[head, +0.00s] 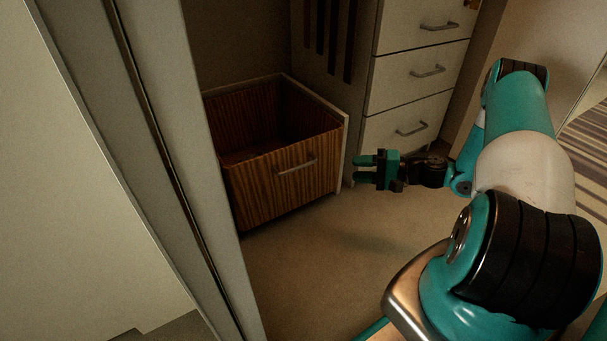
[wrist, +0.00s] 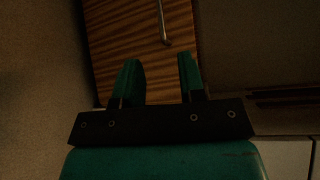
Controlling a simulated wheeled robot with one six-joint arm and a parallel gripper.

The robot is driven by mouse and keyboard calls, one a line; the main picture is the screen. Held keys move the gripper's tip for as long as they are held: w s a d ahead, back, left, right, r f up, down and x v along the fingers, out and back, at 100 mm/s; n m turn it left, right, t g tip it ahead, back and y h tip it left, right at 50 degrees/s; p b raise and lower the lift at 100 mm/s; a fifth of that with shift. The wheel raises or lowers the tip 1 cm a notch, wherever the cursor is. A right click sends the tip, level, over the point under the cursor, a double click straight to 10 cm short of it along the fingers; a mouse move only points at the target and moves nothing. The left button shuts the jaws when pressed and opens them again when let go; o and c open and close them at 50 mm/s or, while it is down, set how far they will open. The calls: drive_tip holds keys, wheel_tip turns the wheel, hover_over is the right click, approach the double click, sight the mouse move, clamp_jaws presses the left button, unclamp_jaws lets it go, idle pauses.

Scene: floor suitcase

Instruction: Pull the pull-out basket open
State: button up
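The pull-out basket (head: 262,188) is an open-topped wooden box with dark striped grain, low in the cabinet at the middle left of the head view. Its front carries a metal bar handle (head: 295,166). In the wrist view the basket front (wrist: 130,45) fills the top middle, with the handle (wrist: 162,22) above the fingertips. My gripper (head: 358,168) is to the right of the basket front, apart from the handle. Its two teal fingers (wrist: 159,72) are spread with nothing between them. The basket's left side is partly hidden by the pale upright panel.
White drawers (head: 412,73) with metal handles stand right of the basket, behind my gripper. A pale upright panel (head: 175,150) stands in front at the left. The carpet (head: 315,255) before the basket is clear. A striped rug (head: 588,140) lies at the far right.

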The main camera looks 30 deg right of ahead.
sight(303, 167)
drive_tip(key=shift+b+x, duration=3.75)
drive_tip(key=shift+x, duration=3.95)
drive_tip(key=shift+s, duration=0.1)
clamp_jaws()
